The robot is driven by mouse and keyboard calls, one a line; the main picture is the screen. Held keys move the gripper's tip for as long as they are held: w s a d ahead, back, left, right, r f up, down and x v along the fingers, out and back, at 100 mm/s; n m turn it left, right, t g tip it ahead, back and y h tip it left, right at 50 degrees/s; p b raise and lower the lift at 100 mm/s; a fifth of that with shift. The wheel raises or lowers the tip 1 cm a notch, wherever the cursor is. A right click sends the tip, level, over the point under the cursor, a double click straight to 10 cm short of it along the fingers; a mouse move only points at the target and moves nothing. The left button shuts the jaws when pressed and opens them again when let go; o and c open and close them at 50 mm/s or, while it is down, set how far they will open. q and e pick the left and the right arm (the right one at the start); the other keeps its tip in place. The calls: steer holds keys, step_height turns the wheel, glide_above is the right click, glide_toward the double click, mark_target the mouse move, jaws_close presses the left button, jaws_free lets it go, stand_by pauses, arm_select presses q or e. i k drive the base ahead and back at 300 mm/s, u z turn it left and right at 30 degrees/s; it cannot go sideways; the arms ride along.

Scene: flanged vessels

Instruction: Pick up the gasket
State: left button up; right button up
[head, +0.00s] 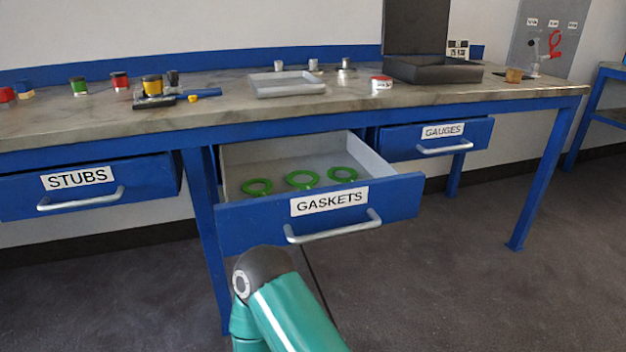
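Three green ring gaskets lie flat in a row in the open drawer labelled GASKETS (250,232). The left gasket (257,193) is nearest the drawer's left wall. The middle gasket (302,187) lies close behind the drawer front, and the right gasket (343,180) is farther right; the drawer front partly hides their near edges or tabs. A teal link of one of my arms rises from the bottom centre, in front of the drawer. Neither of my grippers shows in the head view.
The STUBS drawer (140,180) at left looks slightly open; the GAUGES drawer (400,144) is at right. The bench top (220,103) holds a pale tray (262,95), a black case (440,73), tools and several small coloured containers. The floor at right is clear.

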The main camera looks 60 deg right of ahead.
mark_target(309, 185)
steer(key=z, duration=0.15)
steer(key=k, duration=1.1)
steer(key=z, duration=0.6)
steer(key=i, duration=1)
steer(key=z, duration=0.05)
